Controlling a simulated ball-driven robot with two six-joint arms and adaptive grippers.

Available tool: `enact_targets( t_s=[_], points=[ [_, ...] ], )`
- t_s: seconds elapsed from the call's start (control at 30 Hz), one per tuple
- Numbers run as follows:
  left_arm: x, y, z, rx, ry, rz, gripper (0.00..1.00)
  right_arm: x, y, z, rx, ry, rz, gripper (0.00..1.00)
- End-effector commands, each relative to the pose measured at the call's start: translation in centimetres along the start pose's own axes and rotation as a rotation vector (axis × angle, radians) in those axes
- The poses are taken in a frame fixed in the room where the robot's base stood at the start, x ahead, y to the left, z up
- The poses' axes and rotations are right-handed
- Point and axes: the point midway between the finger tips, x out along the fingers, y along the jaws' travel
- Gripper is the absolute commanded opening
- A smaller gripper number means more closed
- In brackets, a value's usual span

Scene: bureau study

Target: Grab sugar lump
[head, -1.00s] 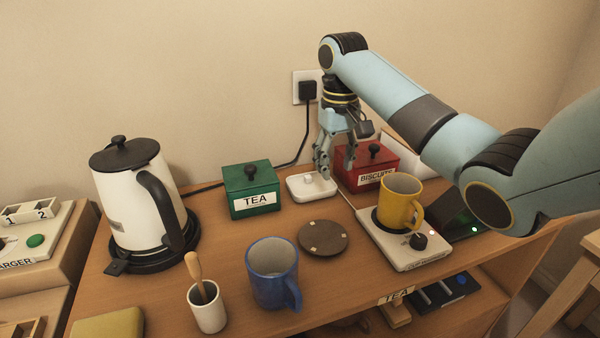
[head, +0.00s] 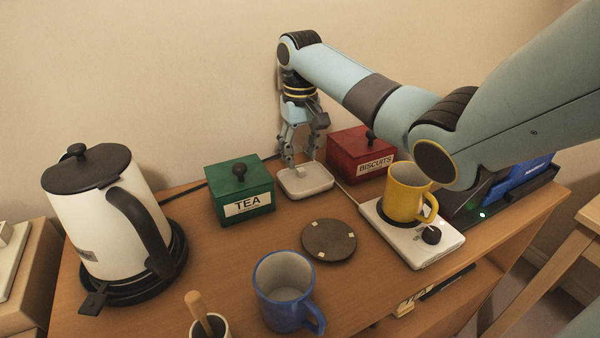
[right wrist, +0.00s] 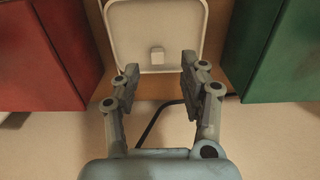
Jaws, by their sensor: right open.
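The sugar lump (right wrist: 157,54) is a small pale cube on a white dish (right wrist: 190,14), seen in the right wrist view. The dish (head: 307,188) also shows in the head view, between the green TEA box and the red BISCUITS box. My right gripper (head: 301,164) points down over the dish, its fingers apart. In the right wrist view the open fingers (right wrist: 160,66) stand either side of the line to the lump, with nothing held. In the head view I cannot make out the lump at the fingers. My left gripper is not in view.
The green TEA box (head: 240,187) and red BISCUITS box (head: 360,155) flank the dish closely. A yellow mug (head: 404,195) stands on a white warmer (head: 400,245). A blue mug (head: 283,300), a round dark coaster (head: 329,241) and a kettle (head: 100,210) stand nearer.

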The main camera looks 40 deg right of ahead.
Motion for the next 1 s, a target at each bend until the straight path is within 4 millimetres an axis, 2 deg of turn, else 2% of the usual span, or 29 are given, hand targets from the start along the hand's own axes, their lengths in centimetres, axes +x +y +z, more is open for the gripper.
enact_targets(
  t_s=[0.1,0.2,0.5,0.8,1.0],
  points=[
    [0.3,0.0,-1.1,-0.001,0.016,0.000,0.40,2.2,0.3,0.3,0.001,-0.005,0.001,0.43],
    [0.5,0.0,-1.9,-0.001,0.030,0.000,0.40,3.5,0.2,0.3,0.000,-0.004,0.001,0.43],
    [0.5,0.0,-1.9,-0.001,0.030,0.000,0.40,4.0,0.2,0.2,-0.001,-0.001,0.001,0.43],
    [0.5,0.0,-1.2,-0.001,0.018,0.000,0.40,4.0,0.2,0.2,0.000,-0.001,0.001,0.08],
    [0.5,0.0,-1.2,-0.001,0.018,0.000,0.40,4.0,0.3,0.2,0.000,-0.001,0.001,0.07]
  ],
)
